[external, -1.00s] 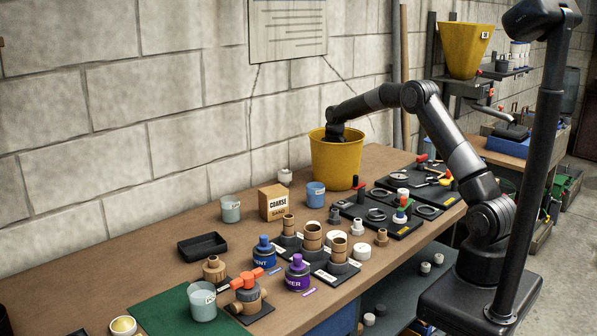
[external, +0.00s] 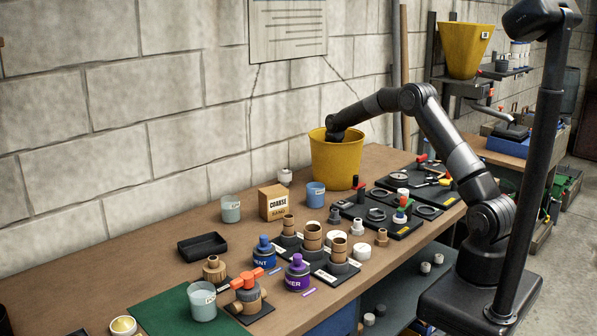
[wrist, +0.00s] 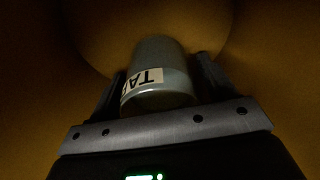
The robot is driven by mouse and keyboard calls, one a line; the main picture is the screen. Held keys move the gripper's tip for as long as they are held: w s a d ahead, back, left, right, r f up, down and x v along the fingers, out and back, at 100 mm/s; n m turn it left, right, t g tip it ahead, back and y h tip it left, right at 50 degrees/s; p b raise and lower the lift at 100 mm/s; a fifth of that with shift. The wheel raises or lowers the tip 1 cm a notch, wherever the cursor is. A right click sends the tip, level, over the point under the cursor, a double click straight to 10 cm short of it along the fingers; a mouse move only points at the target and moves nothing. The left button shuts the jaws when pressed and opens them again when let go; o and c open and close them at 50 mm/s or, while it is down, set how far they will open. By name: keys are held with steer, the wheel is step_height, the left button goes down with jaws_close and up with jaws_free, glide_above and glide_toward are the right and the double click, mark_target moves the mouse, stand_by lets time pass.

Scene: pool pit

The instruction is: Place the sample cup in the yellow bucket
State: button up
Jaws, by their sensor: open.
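The yellow bucket (external: 336,163) stands upright at the back of the bench, near the wall. My arm reaches over its rim, and the bucket wall hides my fingers in the external view. In the wrist view, my gripper (wrist: 160,78) is down inside the bucket, with dim yellow-brown walls around it. The sample cup (wrist: 158,62), grey with a white label lettered in black, is between my fingers. The fingers are open, one on each side of the cup. The dark picture does not show whether the cup rests on the bucket floor.
A blue cup (external: 316,194) and a box marked coarse sand (external: 273,203) stand left of the bucket. Black trays with tools (external: 385,213) lie to its right. Several jars and fittings fill the bench front. The block wall is close behind.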

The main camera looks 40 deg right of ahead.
steer(key=shift+r, duration=0.1)
step_height(320, 180, up, 12)
steer(key=s, duration=0.1)
steer(key=shift+s, duration=0.4)
steer(key=s+a+r+t, duration=0.1)
steer(key=s+a+r, duration=0.3)
steer(key=s+r, duration=0.45)
steer(key=s+a+r+t, duration=0.1)
steer(key=s+a+r, duration=0.4)
steer(key=s, duration=0.6)
steer(key=s+a+f+t, duration=0.1)
steer(key=s+f, duration=0.1)
steer(key=s, duration=1.1)
steer(key=s+a+f, duration=0.2)
steer(key=s, duration=1.1)
steer(key=shift+s+t, duration=0.15)
steer(key=shift+t, duration=0.25)
